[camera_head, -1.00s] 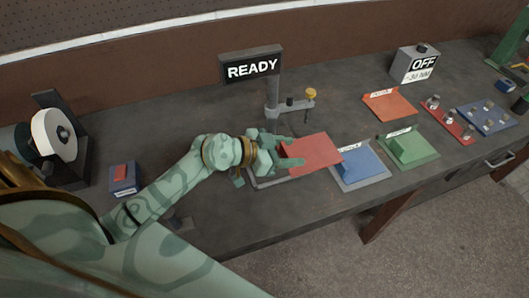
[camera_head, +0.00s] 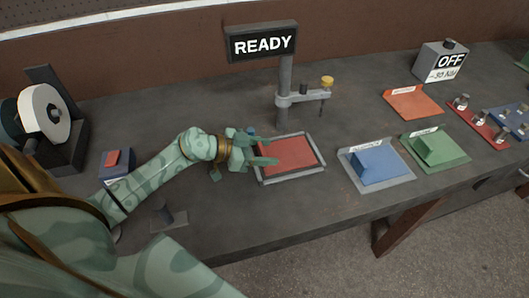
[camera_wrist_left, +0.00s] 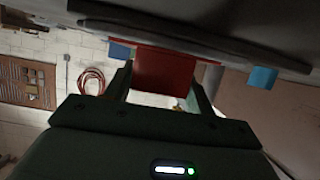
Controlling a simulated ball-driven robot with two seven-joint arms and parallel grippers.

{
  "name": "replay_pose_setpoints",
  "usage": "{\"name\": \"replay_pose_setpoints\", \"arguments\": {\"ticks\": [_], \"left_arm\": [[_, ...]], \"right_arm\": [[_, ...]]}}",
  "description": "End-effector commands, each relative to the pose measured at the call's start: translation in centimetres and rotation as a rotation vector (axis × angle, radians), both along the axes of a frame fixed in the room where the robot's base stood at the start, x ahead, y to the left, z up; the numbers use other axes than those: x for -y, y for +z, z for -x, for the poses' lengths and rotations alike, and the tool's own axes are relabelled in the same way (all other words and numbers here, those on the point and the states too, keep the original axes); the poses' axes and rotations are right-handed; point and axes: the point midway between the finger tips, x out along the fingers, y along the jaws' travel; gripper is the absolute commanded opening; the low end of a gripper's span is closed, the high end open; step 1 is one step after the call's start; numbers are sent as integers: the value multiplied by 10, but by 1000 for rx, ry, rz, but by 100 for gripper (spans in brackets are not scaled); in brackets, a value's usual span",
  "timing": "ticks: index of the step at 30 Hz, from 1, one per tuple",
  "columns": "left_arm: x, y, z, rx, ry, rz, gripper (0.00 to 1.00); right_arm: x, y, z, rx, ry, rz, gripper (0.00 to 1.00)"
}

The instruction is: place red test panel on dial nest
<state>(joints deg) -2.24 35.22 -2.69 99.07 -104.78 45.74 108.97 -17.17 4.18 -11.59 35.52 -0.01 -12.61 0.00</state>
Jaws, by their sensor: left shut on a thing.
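The red test panel (camera_head: 295,153) is flat over the dial nest, a grey rectangular frame (camera_head: 292,177) below the dial stand (camera_head: 284,95). The nest's rim shows around the panel; whether the panel rests on the bottom or is slightly above I cannot tell. My left gripper (camera_head: 266,151) is shut on the panel's left edge, its fingers partly hiding that side. In the left wrist view the panel (camera_wrist_left: 165,72) sits between the two fingers. My right gripper is not in view.
The dial stand's arm with a yellow knob (camera_head: 327,81) reaches over the bench just behind the nest. A blue block on a grey plate (camera_head: 378,165) and a green one (camera_head: 434,148) stand to the right. A grinder-like wheel (camera_head: 50,115) is at the left.

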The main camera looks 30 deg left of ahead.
Motion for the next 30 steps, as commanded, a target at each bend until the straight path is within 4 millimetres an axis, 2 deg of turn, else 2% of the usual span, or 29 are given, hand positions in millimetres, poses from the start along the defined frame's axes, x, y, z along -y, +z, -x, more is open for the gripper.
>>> {"name": "replay_pose_setpoints", "arguments": {"ticks": [5, 6, 8, 9, 20, 30], "left_arm": [[0, 1, 0, 1, 0, 1, 24], [0, -1, 0, 0, 0, 0, 57], [0, -1, 0, 1, 0, -1, 74], [0, -1, 0, 1, 0, -1, 76], [-4, 4, 5, -1, 1, -2, 76], [-49, 34, 58, -3, 1, -3, 76]], "right_arm": [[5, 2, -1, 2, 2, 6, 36], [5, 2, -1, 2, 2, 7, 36], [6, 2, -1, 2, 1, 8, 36], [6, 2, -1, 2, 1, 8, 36], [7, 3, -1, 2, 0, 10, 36], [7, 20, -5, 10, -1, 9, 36]]}}
